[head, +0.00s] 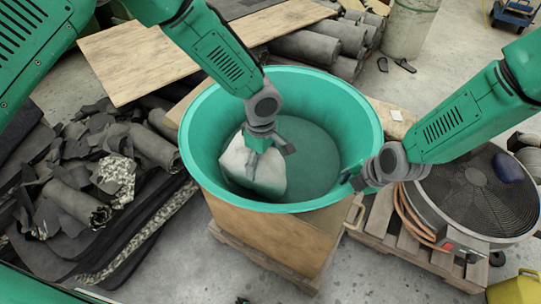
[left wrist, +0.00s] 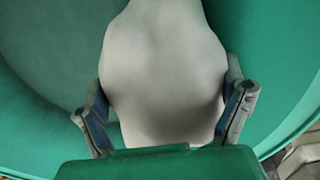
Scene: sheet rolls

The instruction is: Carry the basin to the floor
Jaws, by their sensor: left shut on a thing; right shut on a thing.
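The green basin (head: 345,105) is large and round. It stands upright on a brown box (head: 265,235), and its green wall also fills much of the left wrist view (left wrist: 40,60). A pale rounded object (head: 245,175), like a sack or jug, is inside the basin at its left. My left gripper (head: 268,148) reaches down into the basin and is shut on this pale object, which sits between both fingers in the left wrist view (left wrist: 165,70). My right gripper (head: 352,181) is at the basin's right rim and is shut on it. Its fingertips are partly hidden.
Dark sheet rolls and scraps (head: 75,190) lie at left. A wooden board (head: 140,60) and grey rolls (head: 310,47) lie behind the basin. A round fan (head: 480,195) rests on a pallet (head: 400,235) at right. Bare floor (head: 170,255) shows at the front.

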